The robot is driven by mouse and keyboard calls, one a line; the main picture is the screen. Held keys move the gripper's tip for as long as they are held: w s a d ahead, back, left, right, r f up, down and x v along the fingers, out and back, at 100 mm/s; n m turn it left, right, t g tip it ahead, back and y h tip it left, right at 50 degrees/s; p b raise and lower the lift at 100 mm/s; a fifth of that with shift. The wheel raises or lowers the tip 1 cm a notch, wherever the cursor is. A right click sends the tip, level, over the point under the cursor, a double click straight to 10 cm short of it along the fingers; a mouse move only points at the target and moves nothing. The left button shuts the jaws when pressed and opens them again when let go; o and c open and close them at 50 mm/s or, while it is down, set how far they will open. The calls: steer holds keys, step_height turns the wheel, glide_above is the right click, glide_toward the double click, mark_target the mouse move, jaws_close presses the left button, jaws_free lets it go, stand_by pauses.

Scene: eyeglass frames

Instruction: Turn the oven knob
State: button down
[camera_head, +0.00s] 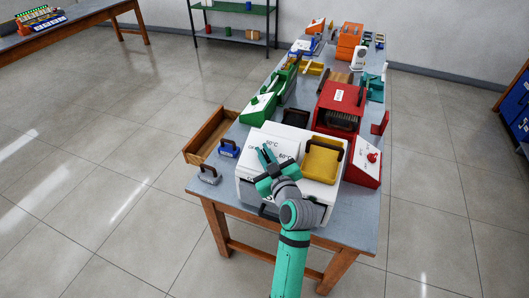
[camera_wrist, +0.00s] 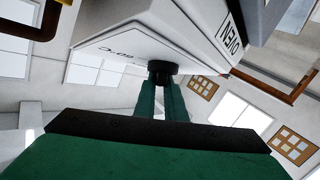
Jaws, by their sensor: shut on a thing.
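The white oven (camera_head: 246,190) stands at the near end of the table, with temperature marks on its sloped panel. The black oven knob (camera_wrist: 160,68) sits on the white dial panel (camera_wrist: 118,47) in the wrist view. My gripper (camera_head: 267,153) reaches over the panel from the near side. In the wrist view its green fingers (camera_wrist: 161,90) are shut on the knob from both sides. In the head view my gripper hides the knob.
A red box with a knob (camera_head: 366,171) stands close on the right. A wooden tray (camera_head: 200,140), a blue-based handle (camera_head: 228,149) and a grey handle (camera_head: 208,175) are at left.

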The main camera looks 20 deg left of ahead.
steer(key=n+g, duration=0.1)
steer(key=n+g+y, duration=0.1)
steer(key=n+g, duration=0.1)
steer(key=n+g+y, duration=0.1)
steer(key=n+g, duration=0.1)
steer(key=shift+s+a+f, duration=0.1)
steer(key=shift+f, duration=0.2)
steer(key=shift+f+n+g, duration=0.1)
steer(key=shift+n+g, duration=0.2)
steer(key=c, duration=1.8)
jaws_free()
steer(key=shift+a, duration=0.1)
steer(key=shift+r+y, duration=0.2)
steer(key=shift+y, duration=0.1)
steer(key=shift+s+d+r, duration=0.1)
steer(key=shift+s+d, duration=0.05)
steer(key=shift+d, duration=0.3)
steer(key=v, duration=1)
steer(key=shift+s, duration=0.1)
